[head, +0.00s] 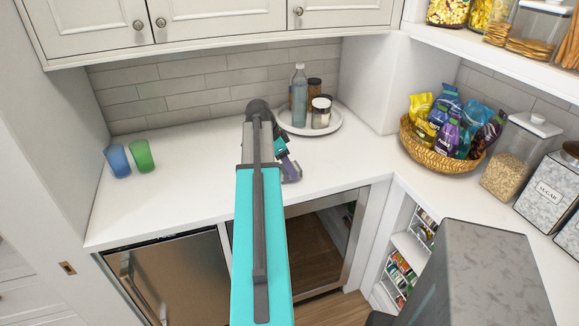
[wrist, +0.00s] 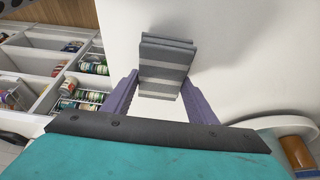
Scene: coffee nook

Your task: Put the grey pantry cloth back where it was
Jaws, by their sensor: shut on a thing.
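The grey pantry cloth (wrist: 165,62) is a folded, striped bundle between the two purple fingers of my gripper (wrist: 159,98) in the wrist view. The fingers press on its left and right sides, and its far end sticks out beyond them. White countertop shows behind it; I cannot tell whether the cloth touches it. In the head view my gripper (head: 288,170) is over the white counter, in front of the round tray. My arm hides part of the counter there, and the cloth cannot be made out clearly.
A round white tray (head: 333,127) holds a bottle and jars. Blue and green cups (head: 118,160) stand at left. A wicker basket (head: 427,155) of snack bags and canisters (head: 510,165) are at right. Stocked shelves (head: 407,245) are below the counter. Bare counter (head: 190,180) lies left of my arm.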

